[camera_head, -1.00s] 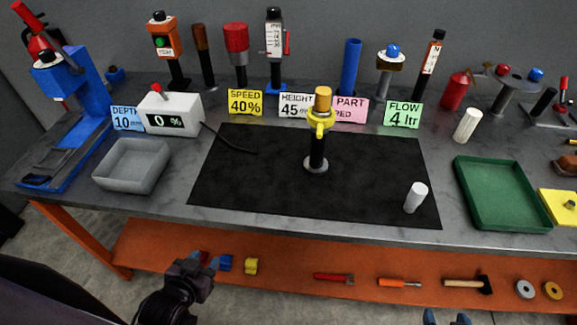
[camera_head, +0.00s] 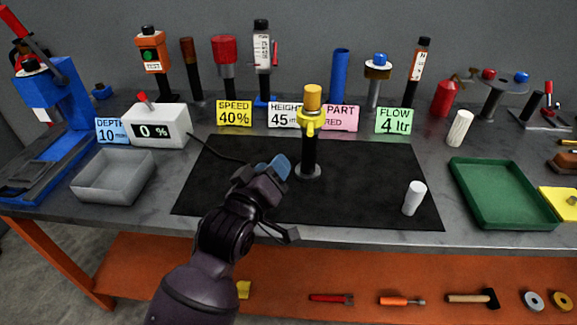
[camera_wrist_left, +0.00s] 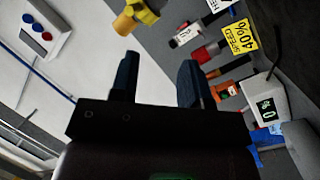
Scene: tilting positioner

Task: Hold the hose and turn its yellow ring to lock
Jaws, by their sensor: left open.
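A black upright post (camera_head: 309,152) stands on a round grey base on the black mat. A yellow ring (camera_head: 307,119) with a side lug sits around its upper part, and an orange-tan cylinder (camera_head: 313,97), perhaps the hose end, rises above the ring. The ring also shows at the top of the left wrist view (camera_wrist_left: 145,10). My left gripper (camera_head: 271,167) is open and empty, to the left of the post and lower than the ring, apart from both. Its two blue fingers (camera_wrist_left: 160,82) show spread in the left wrist view. My right gripper is out of view.
The black mat (camera_head: 225,195) is mostly clear, with a white cylinder (camera_head: 414,198) at its right. A grey tray (camera_head: 112,176) and meter box (camera_head: 158,126) stand left, a green tray (camera_head: 503,195) right. Sign cards and upright devices line the back.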

